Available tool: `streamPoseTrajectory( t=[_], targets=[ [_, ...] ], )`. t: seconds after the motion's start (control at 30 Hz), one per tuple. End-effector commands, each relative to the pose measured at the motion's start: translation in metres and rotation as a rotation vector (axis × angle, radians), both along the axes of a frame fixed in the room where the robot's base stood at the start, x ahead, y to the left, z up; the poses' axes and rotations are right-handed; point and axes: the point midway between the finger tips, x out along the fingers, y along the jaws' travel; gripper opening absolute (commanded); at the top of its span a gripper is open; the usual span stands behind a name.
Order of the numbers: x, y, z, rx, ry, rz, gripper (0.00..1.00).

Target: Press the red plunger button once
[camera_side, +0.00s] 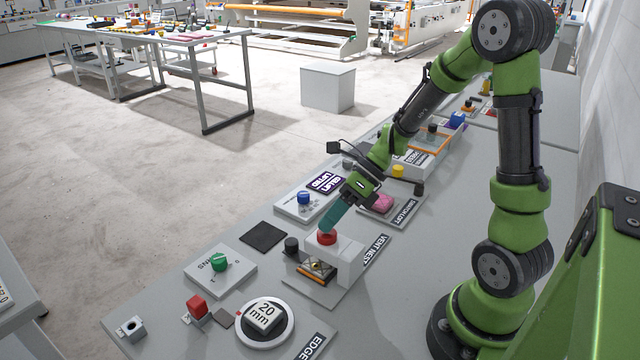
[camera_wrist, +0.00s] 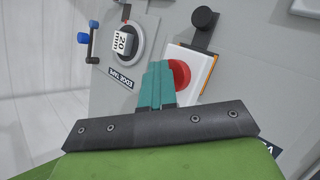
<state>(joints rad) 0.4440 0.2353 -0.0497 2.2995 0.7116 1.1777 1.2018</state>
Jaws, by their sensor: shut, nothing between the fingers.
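The red plunger button (camera_side: 327,237) sits on top of a light grey box (camera_side: 349,258) on the bench, beside a "VENT NEST" label. My gripper (camera_side: 329,222) is shut and empty, with its teal fingers pointing down at the button from above. In the side view the fingertips are at the button's top; I cannot tell whether they touch it. In the wrist view the red button (camera_wrist: 180,76) shows just right of the shut teal fingers (camera_wrist: 158,68), which hide its left part.
A black knob (camera_side: 291,245) stands close to the left of the button box. A green knob (camera_side: 219,264), a red block (camera_side: 197,306) and a round "20 mm" dial (camera_side: 265,322) are nearer the front. A blue knob (camera_side: 304,198) and a pink piece (camera_side: 382,203) lie behind.

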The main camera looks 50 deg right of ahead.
Motion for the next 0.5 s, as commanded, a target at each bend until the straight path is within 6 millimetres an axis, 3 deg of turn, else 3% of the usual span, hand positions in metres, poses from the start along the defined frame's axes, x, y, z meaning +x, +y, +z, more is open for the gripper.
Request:
streamPoseTrajectory(
  t=[0.5],
  targets=[
    [-0.001,0.000,0.022,-0.003,0.001,0.003,0.00]
  ],
)
